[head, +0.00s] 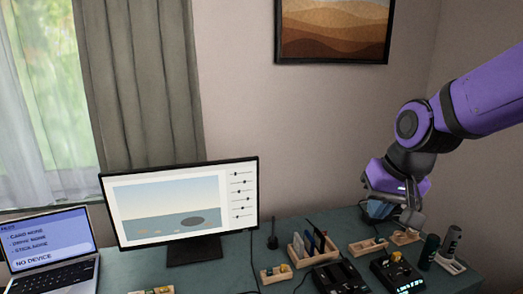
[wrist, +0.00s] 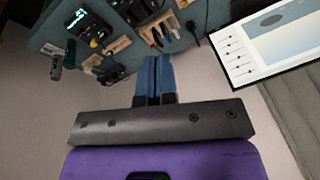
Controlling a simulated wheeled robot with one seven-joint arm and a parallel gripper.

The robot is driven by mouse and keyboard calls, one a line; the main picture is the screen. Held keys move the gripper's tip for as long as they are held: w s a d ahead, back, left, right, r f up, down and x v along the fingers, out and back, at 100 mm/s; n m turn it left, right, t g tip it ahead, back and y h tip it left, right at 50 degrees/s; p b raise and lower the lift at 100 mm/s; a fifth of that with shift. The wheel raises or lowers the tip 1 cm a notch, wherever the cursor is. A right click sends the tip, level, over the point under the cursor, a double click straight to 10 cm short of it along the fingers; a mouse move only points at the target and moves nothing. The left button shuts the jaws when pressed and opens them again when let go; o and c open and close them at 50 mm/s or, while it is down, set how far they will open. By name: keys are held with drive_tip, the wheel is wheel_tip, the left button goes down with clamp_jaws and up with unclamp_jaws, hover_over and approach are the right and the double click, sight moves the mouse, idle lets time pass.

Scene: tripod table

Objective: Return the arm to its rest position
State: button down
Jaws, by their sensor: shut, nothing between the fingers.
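My purple arm (head: 490,100) reaches in from the right side of the head view. My gripper (head: 378,210) hangs at its end, over the back right of the table (head: 340,222). In the wrist view the two blue fingers of my gripper (wrist: 157,60) lie side by side, shut with nothing between them. Whether the fingertips touch anything below cannot be told from the head view.
A monitor (head: 180,205) and a laptop (head: 50,255) stand at the left. A wooden rack with cards (head: 312,245), black devices (head: 398,272) and dark cylinders (head: 452,245) crowd the right side. A framed picture (head: 333,30) hangs behind.

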drive_tip(key=s+d+r+t+h, duration=0.1)
drive_tip(key=s+d+r, duration=0.3)
drive_tip(key=s, duration=0.3)
drive_tip(key=s+d+r+t, duration=0.1)
drive_tip(key=s+d+r, duration=0.3)
drive_tip(key=s, duration=0.2)
drive_tip(key=shift+s+d+n+h, duration=0.15)
drive_tip(key=shift+s+n+h, duration=0.15)
drive_tip(key=shift+s+h, duration=0.1)
